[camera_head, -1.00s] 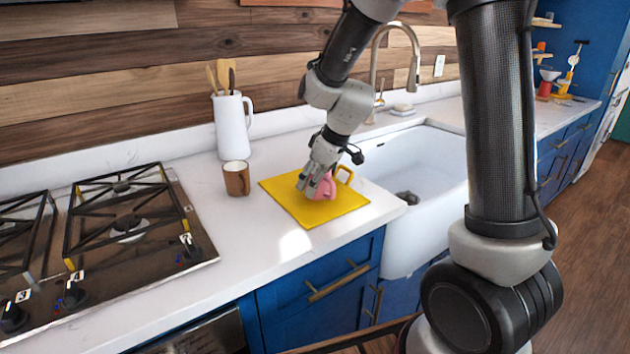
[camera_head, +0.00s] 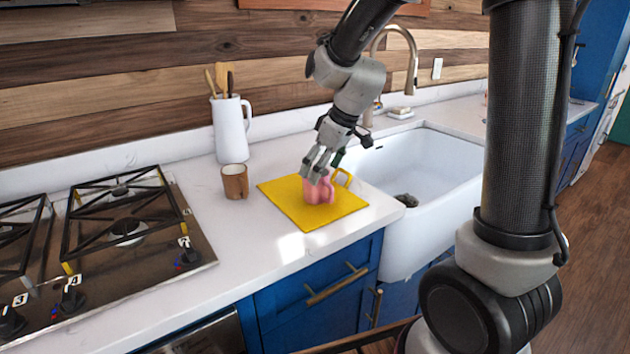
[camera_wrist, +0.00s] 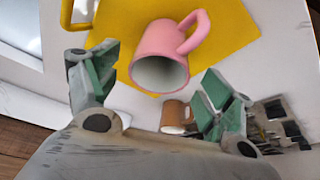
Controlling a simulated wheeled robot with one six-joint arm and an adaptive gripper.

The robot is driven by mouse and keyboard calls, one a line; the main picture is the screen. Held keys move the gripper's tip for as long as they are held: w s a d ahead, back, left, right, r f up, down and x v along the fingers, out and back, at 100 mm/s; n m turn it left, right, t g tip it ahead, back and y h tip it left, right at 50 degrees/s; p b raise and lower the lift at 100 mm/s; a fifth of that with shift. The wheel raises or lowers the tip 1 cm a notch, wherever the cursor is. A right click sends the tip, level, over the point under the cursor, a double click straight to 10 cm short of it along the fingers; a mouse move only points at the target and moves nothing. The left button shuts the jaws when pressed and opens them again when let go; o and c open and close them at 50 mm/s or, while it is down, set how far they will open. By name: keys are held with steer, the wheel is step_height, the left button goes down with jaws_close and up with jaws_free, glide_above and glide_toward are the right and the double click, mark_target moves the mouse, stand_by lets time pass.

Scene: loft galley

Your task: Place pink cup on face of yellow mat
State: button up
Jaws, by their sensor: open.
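The pink cup (camera_head: 319,191) stands upright on the face of the yellow mat (camera_head: 297,210), near its middle. In the wrist view the pink cup (camera_wrist: 162,62) shows its open mouth and its handle, with the yellow mat (camera_wrist: 235,45) behind it. My gripper (camera_head: 318,172) is just above the cup in the head view. In the wrist view my gripper (camera_wrist: 150,90) is open, its green-padded fingers spread apart with the cup beyond them and no finger seen closed on it.
A brown mug (camera_head: 235,181) and a white pitcher with utensils (camera_head: 230,128) stand left of the mat. The stove (camera_head: 130,240) is further left. The white sink (camera_head: 430,165) with its faucet lies right. Bare counter lies in front of the mat.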

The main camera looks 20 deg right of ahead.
steer(key=v, duration=0.6)
steer(key=s+d+r+m+h, duration=0.1)
steer(key=s+d+m, duration=0.3)
steer(key=s, duration=0.7)
steer(key=s+d+r+m+h, duration=0.2)
steer(key=s+d, duration=0.6)
steer(key=s, duration=0.4)
steer(key=shift+s+r+m+t, duration=0.3)
steer(key=shift+r+m+t, duration=0.15)
steer(key=shift+m, duration=0.65)
steer(key=shift+d, duration=0.1)
